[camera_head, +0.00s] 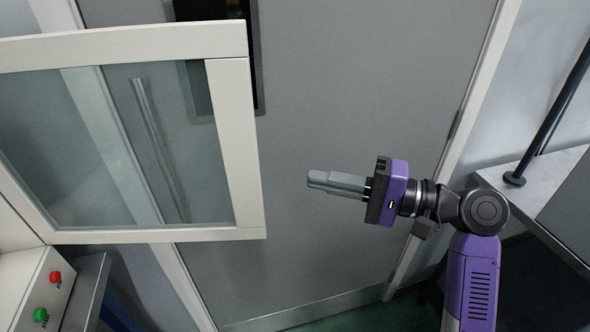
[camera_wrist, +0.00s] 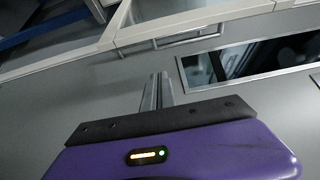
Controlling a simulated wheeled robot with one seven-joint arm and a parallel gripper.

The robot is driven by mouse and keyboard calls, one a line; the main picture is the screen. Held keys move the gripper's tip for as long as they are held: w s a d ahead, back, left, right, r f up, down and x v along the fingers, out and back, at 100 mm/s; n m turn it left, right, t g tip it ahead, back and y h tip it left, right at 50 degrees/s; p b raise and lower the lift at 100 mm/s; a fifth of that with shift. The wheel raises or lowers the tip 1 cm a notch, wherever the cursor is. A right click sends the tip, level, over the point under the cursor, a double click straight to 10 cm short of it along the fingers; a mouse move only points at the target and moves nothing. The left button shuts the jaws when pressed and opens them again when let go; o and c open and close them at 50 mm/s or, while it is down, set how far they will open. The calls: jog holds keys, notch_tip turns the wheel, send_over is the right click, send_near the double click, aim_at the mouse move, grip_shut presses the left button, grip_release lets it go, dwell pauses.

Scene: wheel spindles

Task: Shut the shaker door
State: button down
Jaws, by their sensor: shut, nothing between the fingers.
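The shaker door (camera_head: 236,140) is a white-framed glass panel at the left of the head view. It stands swung open, out from the white shaker body (camera_head: 20,285) at the lower left. My gripper (camera_head: 312,181) is shut and empty, pointing left, to the right of the door's free edge with a clear gap in the picture. In the wrist view my gripper's fingers (camera_wrist: 157,82) are together, and a pale frame (camera_wrist: 190,18), seemingly the shaker door's, shows beyond them at the top.
A grey room door (camera_head: 350,90) with a dark window and metal handle (camera_head: 150,120) is behind. A red button (camera_head: 55,276) and green button (camera_head: 40,315) are on the shaker's front. A grey bench (camera_head: 545,185) with a dark post (camera_head: 550,120) stands at the right.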

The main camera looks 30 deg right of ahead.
jog(key=w+a+r+p, duration=0.1)
jog(key=w+a+p, duration=0.1)
jog(key=a, duration=0.6)
jog(key=shift+w+y, duration=0.3)
jog(key=shift+w, duration=0.5)
jog(key=shift+r, duration=0.1)
